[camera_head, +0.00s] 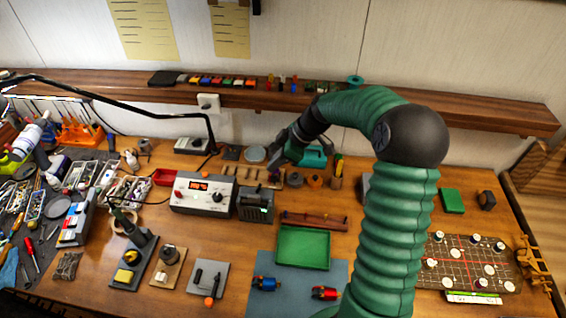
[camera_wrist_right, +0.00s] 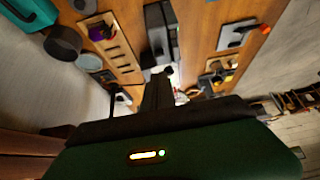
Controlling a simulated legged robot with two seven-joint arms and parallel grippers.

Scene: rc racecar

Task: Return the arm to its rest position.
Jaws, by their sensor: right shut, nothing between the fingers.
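My right arm has a green ribbed sleeve. In the head view it rises from the bottom right, bends at a dark joint and reaches left over the back of the workbench. Its dark gripper (camera_head: 277,158) points down and left, above the back of the bench near the round grey dish. In the right wrist view the gripper (camera_wrist_right: 158,88) is shut and empty, with the bench beneath it. The arm covers part of the bench right of the middle. My left gripper is not in view.
A wooden shelf (camera_head: 455,118) runs along the wall behind the arm. A power supply (camera_head: 203,193), a green tray (camera_head: 302,248) and a brown board with round pieces (camera_head: 445,266) occupy the bench (camera_head: 238,268). Tools crowd the left side.

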